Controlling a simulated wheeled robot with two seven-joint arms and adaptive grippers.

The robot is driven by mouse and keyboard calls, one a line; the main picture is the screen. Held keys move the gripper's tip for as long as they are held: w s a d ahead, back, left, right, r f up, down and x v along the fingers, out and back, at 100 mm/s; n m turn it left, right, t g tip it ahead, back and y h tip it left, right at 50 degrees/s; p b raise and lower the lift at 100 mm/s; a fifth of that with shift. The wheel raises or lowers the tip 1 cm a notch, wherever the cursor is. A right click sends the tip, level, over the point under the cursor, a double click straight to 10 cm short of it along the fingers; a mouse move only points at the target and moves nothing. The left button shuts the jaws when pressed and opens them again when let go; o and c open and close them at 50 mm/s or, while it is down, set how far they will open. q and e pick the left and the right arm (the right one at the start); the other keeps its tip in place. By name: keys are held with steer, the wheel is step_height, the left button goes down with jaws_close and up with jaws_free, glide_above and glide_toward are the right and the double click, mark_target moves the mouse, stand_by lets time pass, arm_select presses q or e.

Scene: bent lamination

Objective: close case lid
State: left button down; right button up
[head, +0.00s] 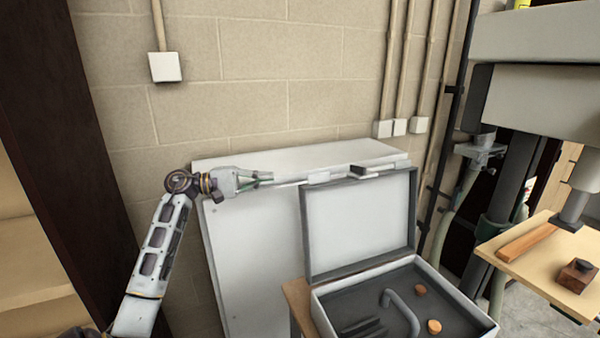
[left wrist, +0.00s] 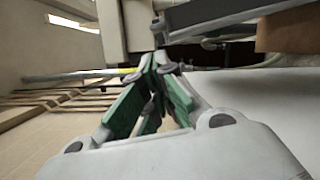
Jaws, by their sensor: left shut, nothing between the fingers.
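The grey case (head: 335,318) stands open, its lower part near the bottom of the head view. Its lid (head: 360,228) stands raised at the back, with a pale inner face and a dark rim. My left gripper (head: 270,179) is shut and empty. In the head view it appears left of the lid's upper left corner, near the level of the lid's top edge; I cannot tell its depth against the lid. In the left wrist view its green-padded fingers (left wrist: 158,62) meet at the tips. My right gripper is not in view.
A grey bent pipe (head: 402,310), round orange-brown pieces (head: 434,327) and dark slotted parts lie in the case.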

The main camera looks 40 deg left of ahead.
arm_select(q)
steer(key=p+x, duration=0.4)
steer(key=x, duration=0.6)
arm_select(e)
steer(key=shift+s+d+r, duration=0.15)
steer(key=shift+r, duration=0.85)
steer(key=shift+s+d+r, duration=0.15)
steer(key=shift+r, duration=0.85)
arm_select(q)
steer(key=shift+d+r, duration=0.1)
steer(key=shift+d, duration=0.05)
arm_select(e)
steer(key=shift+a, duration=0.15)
